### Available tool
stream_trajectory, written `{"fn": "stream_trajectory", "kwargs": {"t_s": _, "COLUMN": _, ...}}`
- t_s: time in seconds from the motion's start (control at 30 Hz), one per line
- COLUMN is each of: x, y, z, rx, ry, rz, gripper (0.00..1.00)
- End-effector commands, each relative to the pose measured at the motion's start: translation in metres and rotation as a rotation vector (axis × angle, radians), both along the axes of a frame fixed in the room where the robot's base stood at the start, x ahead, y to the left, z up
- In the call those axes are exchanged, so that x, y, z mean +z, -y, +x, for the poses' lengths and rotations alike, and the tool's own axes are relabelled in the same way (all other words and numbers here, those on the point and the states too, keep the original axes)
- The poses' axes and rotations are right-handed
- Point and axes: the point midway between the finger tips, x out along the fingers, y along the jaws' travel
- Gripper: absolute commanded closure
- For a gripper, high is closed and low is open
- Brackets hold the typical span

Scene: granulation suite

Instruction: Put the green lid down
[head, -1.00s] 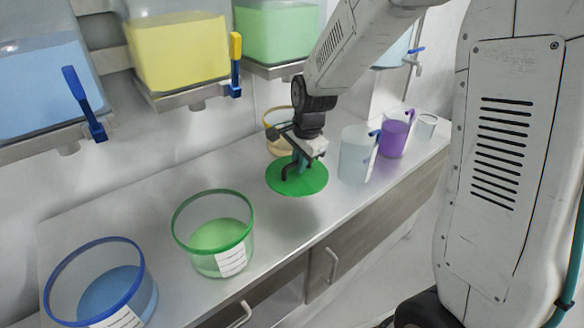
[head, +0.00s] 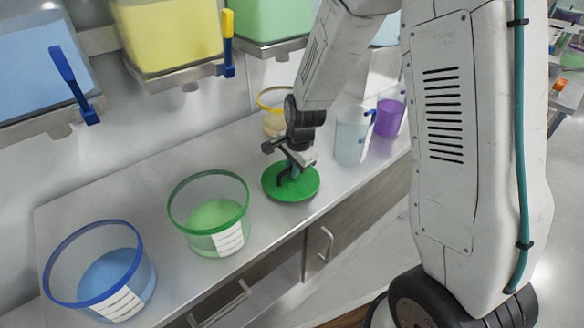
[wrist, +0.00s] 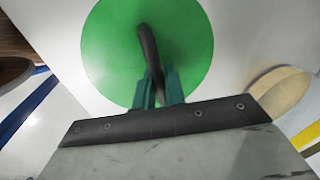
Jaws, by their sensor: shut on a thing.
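The green lid (head: 308,190) is a flat round disc with a dark curved handle, at the counter's front edge in the head view. In the wrist view the green lid (wrist: 110,50) fills the upper middle, with its dark handle (wrist: 148,45) between teal fingers. My gripper (head: 288,176) is above the lid and shut on its handle. It also shows in the wrist view (wrist: 158,85). The lid looks level and low over the counter; I cannot tell whether it touches. The green-rimmed tub (head: 210,215) stands open to the left of the lid, with green contents and a white label.
A blue-rimmed tub (head: 100,270) stands at the front left. A yellow-rimmed tub (head: 272,122) is behind my gripper. A clear jug (head: 352,135) and a purple jug (head: 388,120) stand to the right. Bins with taps hang above. The counter (head: 150,180) is bare behind the tubs.

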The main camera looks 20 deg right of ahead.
Motion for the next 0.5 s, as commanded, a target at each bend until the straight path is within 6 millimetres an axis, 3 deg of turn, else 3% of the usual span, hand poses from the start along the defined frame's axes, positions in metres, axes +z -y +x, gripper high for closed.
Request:
{"fn": "stream_trajectory", "kwargs": {"t_s": 0.03, "x": -0.001, "y": 0.000, "z": 0.000, "rx": 0.000, "ry": -0.001, "rz": 0.000, "gripper": 0.85}}
{"fn": "stream_trajectory", "kwargs": {"t_s": 0.1, "x": -0.001, "y": 0.000, "z": 0.000, "rx": 0.000, "ry": -0.001, "rz": 0.000, "gripper": 0.66}}
{"fn": "stream_trajectory", "kwargs": {"t_s": 0.5, "x": 0.009, "y": 0.000, "z": 0.000, "rx": 0.000, "ry": 0.003, "rz": 0.000, "gripper": 0.66}}
